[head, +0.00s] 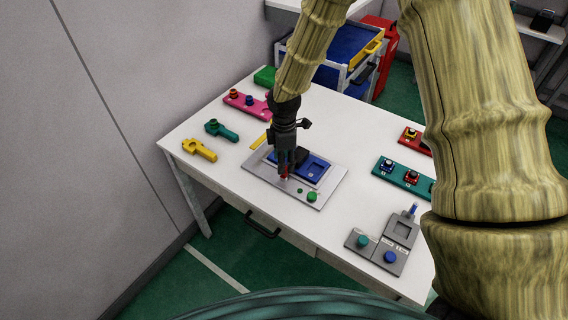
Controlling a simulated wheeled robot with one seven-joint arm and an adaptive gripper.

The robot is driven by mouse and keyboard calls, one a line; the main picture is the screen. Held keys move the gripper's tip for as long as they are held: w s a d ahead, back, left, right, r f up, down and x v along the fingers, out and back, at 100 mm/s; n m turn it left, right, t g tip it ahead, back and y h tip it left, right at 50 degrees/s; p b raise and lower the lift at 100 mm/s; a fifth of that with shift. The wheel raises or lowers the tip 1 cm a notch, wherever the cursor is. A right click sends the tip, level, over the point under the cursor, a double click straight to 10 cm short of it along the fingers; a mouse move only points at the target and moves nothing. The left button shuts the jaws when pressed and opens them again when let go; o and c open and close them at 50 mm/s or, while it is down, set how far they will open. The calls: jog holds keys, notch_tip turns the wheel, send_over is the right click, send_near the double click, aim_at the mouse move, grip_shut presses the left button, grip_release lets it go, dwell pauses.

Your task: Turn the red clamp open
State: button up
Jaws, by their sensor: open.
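The red clamp (284,177) shows as a small red piece on the grey plate (256,166), at the front edge of a blue fixture (313,168). My gripper (286,168) points down from above, right at the clamp. The gripper is open, with its fingertips close to the clamp. It hides part of the clamp and of the blue fixture. I cannot tell whether the fingers touch the clamp or which way it is turned.
Left on the white table (215,170) lie a yellow tool (200,149), a teal tool (221,131) and a pink block (247,104). Right are a teal strip (402,178) and a grey fixture (384,247). A green button (312,196) is near the clamp. A wall stands left.

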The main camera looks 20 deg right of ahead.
jog(key=shift+f+p, duration=0.3)
jog(key=shift+f, duration=1.25)
jog(key=c, duration=1.1)
